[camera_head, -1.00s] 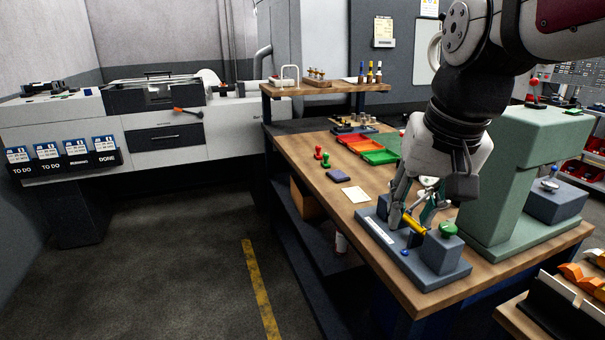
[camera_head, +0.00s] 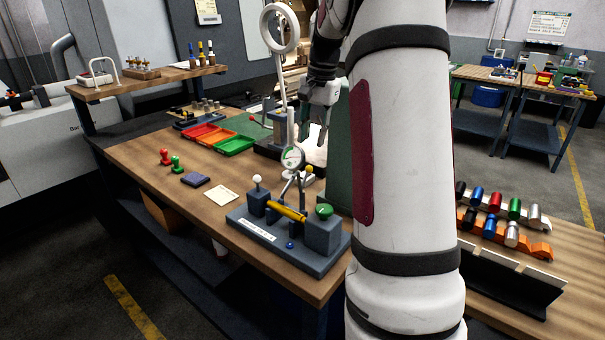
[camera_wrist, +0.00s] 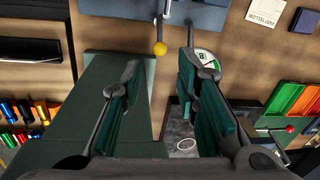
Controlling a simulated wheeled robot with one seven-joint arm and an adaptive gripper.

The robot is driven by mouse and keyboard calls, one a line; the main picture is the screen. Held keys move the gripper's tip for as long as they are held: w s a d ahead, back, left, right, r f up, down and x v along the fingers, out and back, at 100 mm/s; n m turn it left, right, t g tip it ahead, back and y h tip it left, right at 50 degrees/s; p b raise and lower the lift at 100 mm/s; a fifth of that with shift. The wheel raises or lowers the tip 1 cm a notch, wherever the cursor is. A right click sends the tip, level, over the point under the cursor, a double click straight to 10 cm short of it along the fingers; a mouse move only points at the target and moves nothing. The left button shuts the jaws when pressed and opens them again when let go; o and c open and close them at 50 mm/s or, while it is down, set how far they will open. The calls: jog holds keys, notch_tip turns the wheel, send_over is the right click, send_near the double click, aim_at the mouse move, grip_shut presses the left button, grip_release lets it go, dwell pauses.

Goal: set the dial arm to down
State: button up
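The bench fixture (camera_head: 318,264) is a grey base with a yellow bar (camera_head: 288,212) across it, a green button (camera_head: 324,211) and a white-knobbed lever (camera_head: 257,180). The dial arm (camera_head: 298,187) rises behind the bar. It carries a round dial gauge (camera_head: 292,157). A yellow ball knob (camera_head: 309,169) sits close beside it. My gripper (camera_head: 323,138) is above and behind the fixture, apart from it. In the wrist view my gripper (camera_wrist: 160,68) is open and empty. The yellow knob (camera_wrist: 160,48) shows between the fingertips, the gauge (camera_wrist: 207,60) beside the right finger.
Red, orange and green trays (camera_head: 217,137) lie at the bench's back left. Red and green stamps (camera_head: 171,160), a dark pad (camera_head: 195,180) and a card (camera_head: 221,194) lie left of the fixture.

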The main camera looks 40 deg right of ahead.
aim_at(308, 169)
jog(key=f, duration=0.4)
jog(key=w+f, duration=0.1)
jog(key=f, duration=0.3)
jog(key=f+p, duration=0.1)
jog(key=f, duration=0.3)
jog(key=shift+w+a+f, duration=0.15)
jog(key=shift+w+a, duration=0.05)
jog(key=shift+a, duration=0.1)
grip_shut()
